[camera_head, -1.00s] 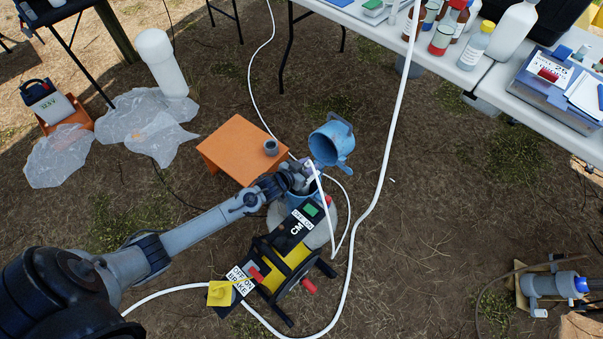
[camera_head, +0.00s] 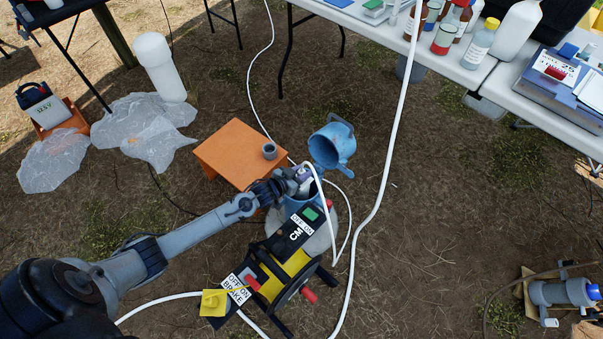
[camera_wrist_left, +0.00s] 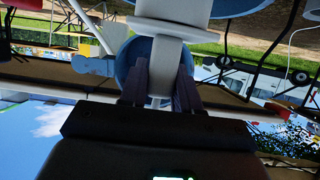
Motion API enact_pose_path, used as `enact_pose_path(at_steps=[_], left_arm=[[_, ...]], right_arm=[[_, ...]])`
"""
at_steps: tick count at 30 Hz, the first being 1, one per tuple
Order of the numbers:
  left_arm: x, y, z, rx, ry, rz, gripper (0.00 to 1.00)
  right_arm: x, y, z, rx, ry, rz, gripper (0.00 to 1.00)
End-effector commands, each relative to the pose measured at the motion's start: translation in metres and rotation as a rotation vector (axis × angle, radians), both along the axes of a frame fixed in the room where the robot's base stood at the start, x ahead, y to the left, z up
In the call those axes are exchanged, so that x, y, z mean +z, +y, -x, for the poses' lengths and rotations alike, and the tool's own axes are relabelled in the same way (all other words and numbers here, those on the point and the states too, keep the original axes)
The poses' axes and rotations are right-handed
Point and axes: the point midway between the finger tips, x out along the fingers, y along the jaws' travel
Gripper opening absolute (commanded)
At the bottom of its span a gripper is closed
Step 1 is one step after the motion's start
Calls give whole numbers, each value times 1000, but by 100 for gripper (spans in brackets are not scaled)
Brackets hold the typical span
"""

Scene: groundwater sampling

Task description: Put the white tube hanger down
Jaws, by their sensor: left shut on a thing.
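The white tube hanger (camera_wrist_left: 165,54) stands between the two fingers of my left gripper (camera_wrist_left: 160,84) in the left wrist view. In the head view my left gripper (camera_head: 302,181) is over the blue well casing (camera_head: 293,206), beside its open lid (camera_head: 327,148). It is shut on the hanger, which is small and mostly hidden by the gripper there. White tubing (camera_head: 320,181) arches out beside the fingers. I cannot tell whether the hanger touches the casing rim. My right gripper is not in view.
A reel with a black control panel (camera_head: 289,237) stands just in front of the casing. An orange stand (camera_head: 225,154) holding a small grey cup (camera_head: 269,151) is to the left. White tubing (camera_head: 382,185) runs down past the right side.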

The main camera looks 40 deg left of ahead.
Motion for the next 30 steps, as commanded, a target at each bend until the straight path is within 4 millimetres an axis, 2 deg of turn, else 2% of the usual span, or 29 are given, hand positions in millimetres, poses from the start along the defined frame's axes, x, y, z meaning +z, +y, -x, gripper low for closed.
enact_pose_path(at_steps=[4,5,9,20,26,30], left_arm=[[-2,0,0,0,0,0,0],[-2,0,0,0,0,0,35],[-2,0,0,0,0,0,56],[2,0,0,0,0,-1,57],[11,1,19,0,2,0,57],[22,2,43,-1,4,0,57]], right_arm=[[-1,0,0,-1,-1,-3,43],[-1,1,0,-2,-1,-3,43],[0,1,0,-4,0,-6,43],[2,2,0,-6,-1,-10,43],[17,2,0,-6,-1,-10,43],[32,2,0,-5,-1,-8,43]])
